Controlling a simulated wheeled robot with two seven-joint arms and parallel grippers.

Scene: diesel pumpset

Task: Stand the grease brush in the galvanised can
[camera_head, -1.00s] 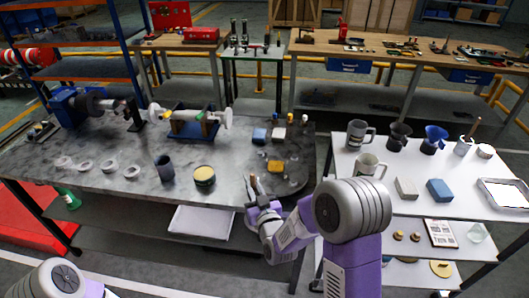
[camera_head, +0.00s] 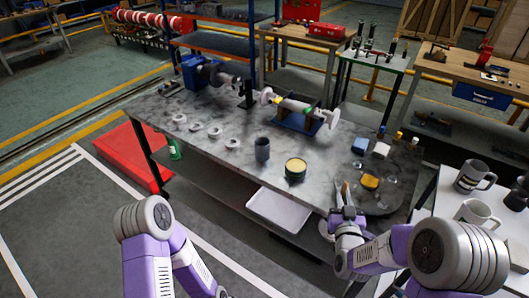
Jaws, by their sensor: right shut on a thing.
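My right gripper (camera_head: 346,212) is at the near edge of the grey worktable, shut on what looks like the grease brush (camera_head: 345,190), whose narrow, brownish upper part stands up above the jaws. The rest of the brush is hidden by the gripper. A dark grey open can (camera_head: 262,150), which appears to be the galvanised can, stands upright on the worktable, left of the gripper and apart from it. My left arm comes in at the lower left, but its gripper is below the picture's edge.
Several pale rings (camera_head: 214,131) lie left of the can. A shaft on a blue stand (camera_head: 297,115) is behind. A white side table (camera_head: 447,205) holds mugs.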

